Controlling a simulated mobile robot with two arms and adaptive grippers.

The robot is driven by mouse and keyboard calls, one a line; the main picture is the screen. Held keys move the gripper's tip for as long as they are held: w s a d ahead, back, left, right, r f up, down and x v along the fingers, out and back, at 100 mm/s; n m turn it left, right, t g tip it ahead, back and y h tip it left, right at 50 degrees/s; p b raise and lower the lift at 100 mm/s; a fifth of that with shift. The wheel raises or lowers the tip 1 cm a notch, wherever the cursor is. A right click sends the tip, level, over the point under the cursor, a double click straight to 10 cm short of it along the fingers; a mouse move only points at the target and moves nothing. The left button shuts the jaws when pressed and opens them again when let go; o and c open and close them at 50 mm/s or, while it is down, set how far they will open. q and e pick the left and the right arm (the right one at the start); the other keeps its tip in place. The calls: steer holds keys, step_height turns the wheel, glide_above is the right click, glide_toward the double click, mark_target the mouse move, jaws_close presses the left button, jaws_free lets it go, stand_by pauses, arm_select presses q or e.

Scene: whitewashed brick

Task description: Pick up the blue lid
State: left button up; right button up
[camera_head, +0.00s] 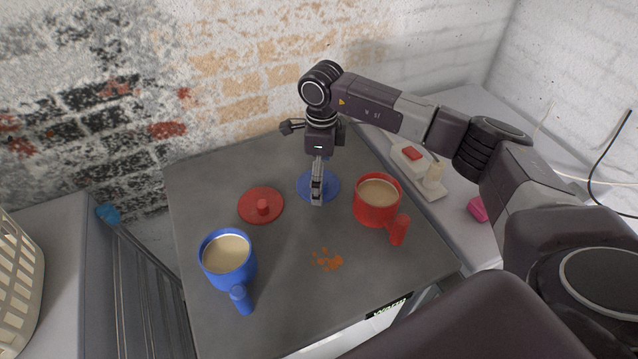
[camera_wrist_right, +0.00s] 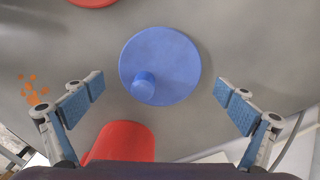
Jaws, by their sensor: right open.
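The blue lid (camera_head: 329,184) lies flat on the grey table top, partly hidden by my right gripper in the head view. In the right wrist view the blue lid (camera_wrist_right: 175,55) shows whole, with its round knob (camera_wrist_right: 143,86) facing up. My right gripper (camera_head: 317,196) is above the lid and points down. In the wrist view its two fingers (camera_wrist_right: 160,105) are wide apart with nothing between them, and the lid shows beyond them, towards the top of the picture. My left gripper is not in view.
A red lid (camera_head: 250,205) lies left of the blue lid. A red mug (camera_head: 372,212) stands close on the right, and a blue mug (camera_head: 232,272) at front left. Orange crumbs (camera_head: 327,261) lie on the grey table (camera_head: 215,175). A side counter (camera_head: 450,205) holds small items.

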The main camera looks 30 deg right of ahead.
steer(key=shift+s+r, duration=0.1)
steer(key=shift+s, duration=0.05)
steer(key=c, duration=2)
jaws_close()
